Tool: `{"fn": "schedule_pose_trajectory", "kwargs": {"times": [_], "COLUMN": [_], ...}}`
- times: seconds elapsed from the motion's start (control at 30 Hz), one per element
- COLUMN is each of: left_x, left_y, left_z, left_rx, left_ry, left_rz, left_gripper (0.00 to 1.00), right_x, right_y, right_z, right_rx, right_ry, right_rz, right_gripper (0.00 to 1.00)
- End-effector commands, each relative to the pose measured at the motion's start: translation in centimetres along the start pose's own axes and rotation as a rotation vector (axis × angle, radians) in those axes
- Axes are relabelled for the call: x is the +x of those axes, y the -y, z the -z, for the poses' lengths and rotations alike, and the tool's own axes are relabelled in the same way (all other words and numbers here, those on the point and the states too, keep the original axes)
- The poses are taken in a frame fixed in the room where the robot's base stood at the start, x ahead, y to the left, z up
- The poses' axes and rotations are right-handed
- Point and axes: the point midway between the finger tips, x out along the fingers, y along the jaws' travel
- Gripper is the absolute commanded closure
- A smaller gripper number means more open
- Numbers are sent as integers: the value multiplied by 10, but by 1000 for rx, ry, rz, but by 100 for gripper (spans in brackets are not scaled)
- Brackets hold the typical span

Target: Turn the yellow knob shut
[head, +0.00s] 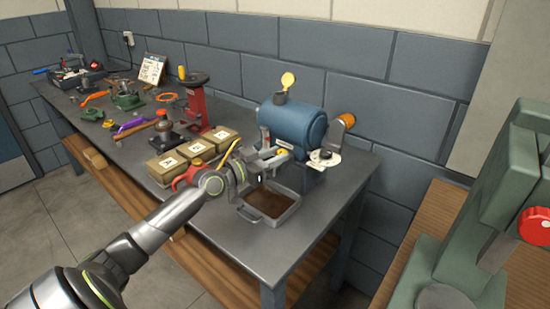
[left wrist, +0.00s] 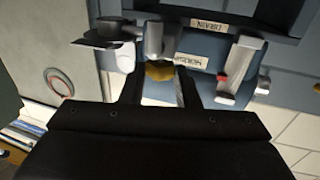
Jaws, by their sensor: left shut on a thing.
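The yellow knob (left wrist: 158,71) shows in the left wrist view between the two fingers of my left gripper (left wrist: 158,88). It sits at the end of a grey fitting, under the front of the blue machine. In the head view a small yellow part of the knob (head: 282,152) shows at the tips of my left gripper (head: 274,157). The gripper is shut on the knob; its fingers hide part of it. The blue machine (head: 293,122) stands on the bench above a grey tray. My right gripper is in neither view.
The grey tray (head: 247,213) with brown contents lies just below my gripper. Several tan boxes (head: 200,149) and a red stand (head: 196,103) are to the left on the bench (head: 262,250). A green machine (head: 515,165) stands at the right. The bench's front right corner is clear.

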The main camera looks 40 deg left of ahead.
Motion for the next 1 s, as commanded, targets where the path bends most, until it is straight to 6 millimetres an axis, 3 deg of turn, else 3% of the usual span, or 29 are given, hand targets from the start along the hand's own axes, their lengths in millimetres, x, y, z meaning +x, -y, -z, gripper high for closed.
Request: {"fn": "schedule_pose_trajectory", "kwargs": {"times": [0.17,0.2,0.33,0.73,1.0], "left_x": [0,0,0,-6,-46], "left_y": [0,0,0,1,1], "left_z": [2,2,1,-2,-4], "left_rx": [1,1,1,1,6], "left_ry": [-3,-3,-1,3,8], "left_rz": [1,1,1,2,1], "left_gripper": [94,68,51,50,50], "right_x": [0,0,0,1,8], "right_y": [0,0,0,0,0], "right_z": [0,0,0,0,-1], "right_rx": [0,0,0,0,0], "right_ry": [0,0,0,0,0], "right_rz": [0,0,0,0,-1], "right_gripper": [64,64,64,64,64]}}
